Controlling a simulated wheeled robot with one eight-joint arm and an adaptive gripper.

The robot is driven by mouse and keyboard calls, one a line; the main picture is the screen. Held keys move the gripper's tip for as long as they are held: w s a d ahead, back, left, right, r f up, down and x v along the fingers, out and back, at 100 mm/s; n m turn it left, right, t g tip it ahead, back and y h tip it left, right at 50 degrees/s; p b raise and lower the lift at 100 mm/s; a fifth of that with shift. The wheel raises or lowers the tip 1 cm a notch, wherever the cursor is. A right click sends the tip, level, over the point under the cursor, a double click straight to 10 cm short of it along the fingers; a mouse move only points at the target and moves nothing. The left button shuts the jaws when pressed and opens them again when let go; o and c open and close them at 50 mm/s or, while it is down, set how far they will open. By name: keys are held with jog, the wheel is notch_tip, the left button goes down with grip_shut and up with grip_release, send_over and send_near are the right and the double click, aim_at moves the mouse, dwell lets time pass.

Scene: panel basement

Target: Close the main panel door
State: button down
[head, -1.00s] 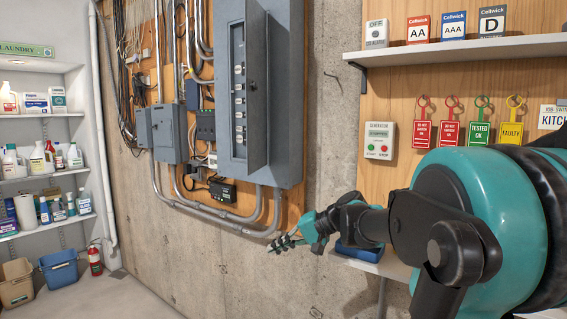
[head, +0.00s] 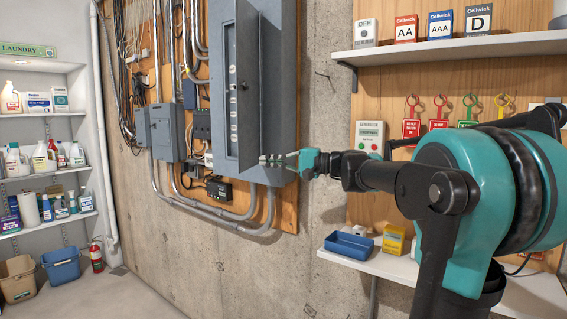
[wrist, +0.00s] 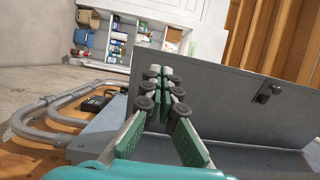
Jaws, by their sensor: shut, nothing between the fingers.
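The main panel (head: 279,60) is a tall grey box on the wall in the head view. Its grey door (head: 249,120) stands ajar, swung out from the box, with breakers visible to its left and a dark latch on it. My gripper (head: 264,160) is shut and empty, its tips close to the door's lower end. In the wrist view the fingers (wrist: 160,80) reach alongside the broad grey door (wrist: 225,95), whose latch is at right. I cannot tell whether the tips touch the door.
A smaller grey box (head: 165,133) and pipes (head: 225,213) lie left of and below the panel. A lower shelf (head: 400,268) with a blue bin (head: 349,244) is under my arm at right. An upper shelf (head: 450,45) is above.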

aim_at(240, 159)
jog(key=x, duration=0.6)
jog(key=shift+a, duration=0.1)
